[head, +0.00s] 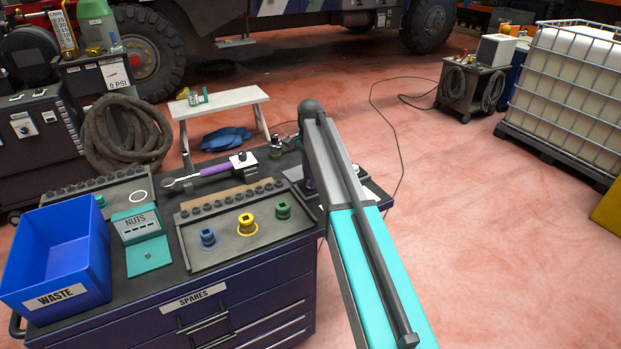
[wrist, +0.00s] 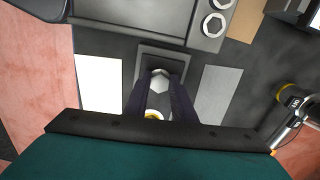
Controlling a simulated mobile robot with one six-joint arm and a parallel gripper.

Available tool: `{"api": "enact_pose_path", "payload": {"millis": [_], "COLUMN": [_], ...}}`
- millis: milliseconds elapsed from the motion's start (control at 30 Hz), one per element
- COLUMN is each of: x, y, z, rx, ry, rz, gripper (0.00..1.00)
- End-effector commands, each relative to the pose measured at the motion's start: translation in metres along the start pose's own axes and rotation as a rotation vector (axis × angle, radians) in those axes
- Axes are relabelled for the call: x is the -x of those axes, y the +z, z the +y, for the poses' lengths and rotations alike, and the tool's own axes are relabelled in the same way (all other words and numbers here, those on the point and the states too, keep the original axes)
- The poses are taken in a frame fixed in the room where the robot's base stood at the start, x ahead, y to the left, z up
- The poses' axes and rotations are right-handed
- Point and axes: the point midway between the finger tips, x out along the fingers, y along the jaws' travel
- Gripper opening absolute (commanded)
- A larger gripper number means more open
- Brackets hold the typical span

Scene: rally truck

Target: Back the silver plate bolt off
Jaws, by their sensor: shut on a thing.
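In the wrist view, my gripper (wrist: 160,88) has its two dark fingers close around a pale hex bolt head (wrist: 159,80). The bolt stands on a dark square block (wrist: 160,56). A silver-grey plate (wrist: 219,90) lies to the right of the block, and a white plate (wrist: 98,84) lies to the left. A small yellow-rimmed round part (wrist: 153,114) shows between the fingers nearer the palm; I cannot tell what it belongs to. In the head view, my arm hides the fingertips and bolt at the cart's right end.
On the cart are a spares tray (head: 190,246) with coloured sockets, a purple-handled wrench (head: 215,170), a NUTS box (head: 138,222) and a blue WASTE bin (head: 62,262). In the wrist view, a dark cylindrical tool (wrist: 292,104) stands to the right. Open floor lies right of the cart.

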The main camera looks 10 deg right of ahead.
Motion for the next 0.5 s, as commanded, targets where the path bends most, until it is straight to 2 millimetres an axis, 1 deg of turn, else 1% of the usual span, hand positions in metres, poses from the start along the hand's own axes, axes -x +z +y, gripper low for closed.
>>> {"api": "enact_pose_path", "payload": {"millis": [267,500], "x": [-0.0002,-0.0002], "y": [-0.0006,-0.001], "z": [0.0009,0.0019], "rx": [0.109,0.288], "ry": [0.001,0.001], "rz": [0.0,0.0], "gripper": [0.01,0.01]}}
